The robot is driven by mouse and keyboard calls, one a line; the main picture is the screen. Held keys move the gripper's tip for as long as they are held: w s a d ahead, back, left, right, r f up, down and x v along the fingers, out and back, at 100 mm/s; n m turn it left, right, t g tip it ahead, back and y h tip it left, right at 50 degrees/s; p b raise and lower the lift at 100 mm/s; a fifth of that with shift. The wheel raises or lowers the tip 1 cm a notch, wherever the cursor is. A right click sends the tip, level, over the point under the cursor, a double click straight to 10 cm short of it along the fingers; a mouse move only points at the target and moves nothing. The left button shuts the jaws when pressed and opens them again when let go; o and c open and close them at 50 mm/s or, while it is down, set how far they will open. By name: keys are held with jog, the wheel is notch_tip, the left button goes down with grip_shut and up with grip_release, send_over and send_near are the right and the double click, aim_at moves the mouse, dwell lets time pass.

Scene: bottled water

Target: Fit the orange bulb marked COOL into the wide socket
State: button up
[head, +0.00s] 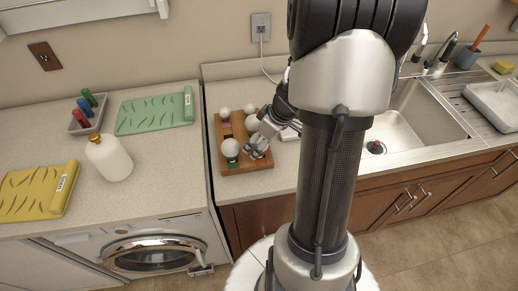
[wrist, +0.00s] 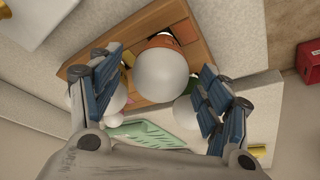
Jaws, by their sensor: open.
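A bulb with a round white globe and an orange base (wrist: 164,74) is between the spread fingers of my gripper (wrist: 160,82) in the wrist view. The fingers stand apart from the globe on both sides. No COOL marking is readable. The base is over the wooden board (wrist: 115,40), with dark gaps beside it; I cannot tell which socket is the wide one. In the head view my gripper (head: 257,147) is low over the right front of the board (head: 232,187), hiding most of that corner.
Other white bulbs are close by on the board, including a green-based one (head: 230,148) just left of my gripper and two at the back (head: 224,112) (head: 249,109). A white bottle (head: 109,158) stands on the left counter. The sink (head: 410,125) is right.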

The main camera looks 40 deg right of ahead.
jog(key=shift+w+f, duration=0.25)
jog(key=shift+f, duration=0.4)
jog(key=shift+c, duration=0.3)
jog(key=c, duration=1.1)
jog(key=shift+r, duration=0.15)
jog(key=shift+c, duration=0.2)
